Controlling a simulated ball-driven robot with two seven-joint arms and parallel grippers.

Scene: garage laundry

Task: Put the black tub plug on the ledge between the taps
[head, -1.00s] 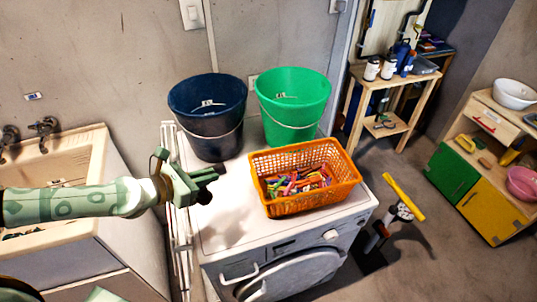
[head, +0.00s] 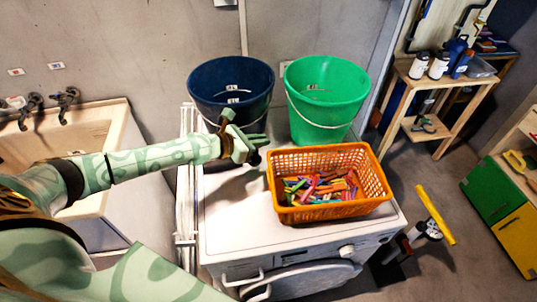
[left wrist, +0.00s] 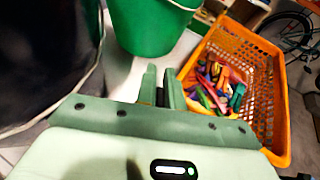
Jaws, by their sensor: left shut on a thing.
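My left gripper (head: 258,146) is over the washing machine top, in front of the dark blue bucket and left of the orange basket. Its fingers are nearly together on a small dark thing (head: 255,158), which looks like the black tub plug. In the left wrist view a dark sliver (left wrist: 160,97) shows between the fingertips (left wrist: 161,85); most of it is hidden. The ledge (head: 49,114) of the sink is at far left, between two dark taps, the left tap (head: 31,107) and the right tap (head: 66,100). My right gripper is not in view.
The dark blue bucket (head: 228,85) and green bucket (head: 327,95) stand at the back of the washing machine (head: 235,225). The orange basket (head: 330,205) of coloured pegs is to their front. A white folded rack (head: 186,185) stands between the machine and the sink (head: 100,130).

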